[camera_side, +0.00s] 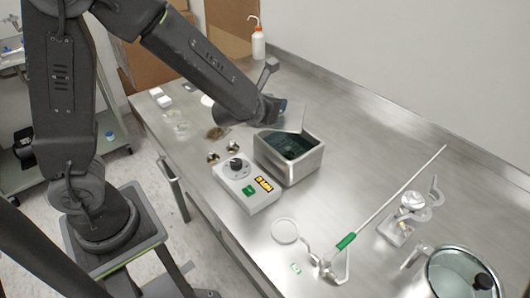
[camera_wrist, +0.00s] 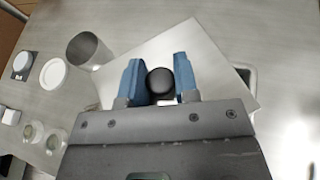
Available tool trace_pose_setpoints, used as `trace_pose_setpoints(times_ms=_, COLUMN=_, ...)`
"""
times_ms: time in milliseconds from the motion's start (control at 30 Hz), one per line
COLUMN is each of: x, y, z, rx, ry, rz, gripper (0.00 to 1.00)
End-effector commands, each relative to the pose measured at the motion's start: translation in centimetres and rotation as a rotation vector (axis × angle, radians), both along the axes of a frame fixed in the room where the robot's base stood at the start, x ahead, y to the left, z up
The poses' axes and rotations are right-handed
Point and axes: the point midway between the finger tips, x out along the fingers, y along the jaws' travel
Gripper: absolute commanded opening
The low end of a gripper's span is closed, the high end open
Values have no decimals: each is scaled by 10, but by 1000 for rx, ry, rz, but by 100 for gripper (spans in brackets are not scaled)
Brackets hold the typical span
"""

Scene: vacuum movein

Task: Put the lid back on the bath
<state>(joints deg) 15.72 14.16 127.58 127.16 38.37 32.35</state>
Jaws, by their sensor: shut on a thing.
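The bath (camera_side: 312,163) is an open steel box with dark water inside, joined to a white control unit (camera_side: 247,192) with a dial and lit display. The lid is a thin pale square plate (camera_wrist: 205,50) with a round black knob (camera_wrist: 160,82) on it. My gripper (camera_wrist: 160,84) has its blue fingers either side of the knob, shut on it. In the side view my gripper (camera_side: 277,108) is just behind the bath, and the lid (camera_side: 304,118) shows as a tilted sliver at the bath's back edge. Whether lid and rim touch is unclear.
A metal cylinder (camera_wrist: 88,50), a white round dish (camera_wrist: 53,73) and small glass dishes (camera_wrist: 55,140) lie beside the lid. In the side view, a stand with a rod (camera_side: 345,241) and a glass-lidded pot (camera_side: 462,275) are at the front right.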

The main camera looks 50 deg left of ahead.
Motion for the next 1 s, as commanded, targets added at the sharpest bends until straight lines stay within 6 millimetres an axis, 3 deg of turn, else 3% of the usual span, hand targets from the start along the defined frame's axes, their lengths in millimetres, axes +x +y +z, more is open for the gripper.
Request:
trace_pose_setpoints(times_ms=100, x=-5, y=7, z=1, rx=-2, ry=-2, rz=11, gripper=0)
trace_pose_setpoints(times_ms=767, x=-4, y=6, z=1, rx=-1, ry=-1, rz=9, gripper=0)
trace_pose_setpoints(times_ms=867, x=0, y=0, z=0, rx=-1, ry=-1, rz=-1, gripper=0)
trace_pose_setpoints(times_ms=1000, x=20, y=-32, z=-3, rx=1, ry=-1, rz=-48, gripper=0)
